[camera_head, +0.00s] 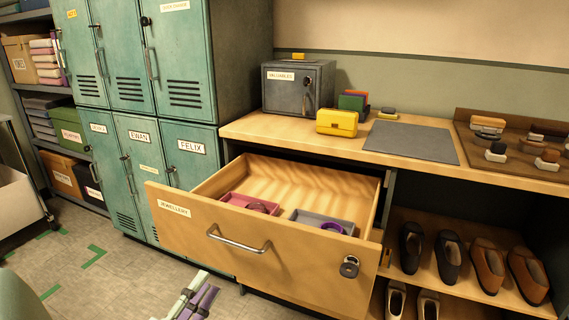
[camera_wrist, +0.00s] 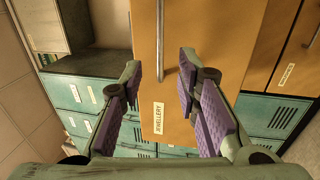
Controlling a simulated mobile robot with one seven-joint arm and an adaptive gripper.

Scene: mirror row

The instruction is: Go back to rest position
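My gripper (camera_head: 196,298) shows at the bottom edge of the head view, in front of and below the open drawer. In the wrist view its two purple-padded fingers (camera_wrist: 160,68) are spread wide with nothing between them. The wooden drawer labelled JEWELLERY (camera_head: 210,235) is pulled out. Its metal bar handle (camera_head: 238,243) is free, apart from the fingers. The drawer front (camera_wrist: 205,30) and handle (camera_wrist: 161,40) also show beyond the fingers in the wrist view. Most of my arm is out of view.
The drawer holds a red tray (camera_head: 232,200) and a grey tray (camera_head: 312,220) with a purple ring-shaped item (camera_head: 333,228). Teal lockers (camera_head: 190,150) stand left, shoes (camera_head: 448,256) on a right shelf. Floor at lower left (camera_head: 130,275) is clear.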

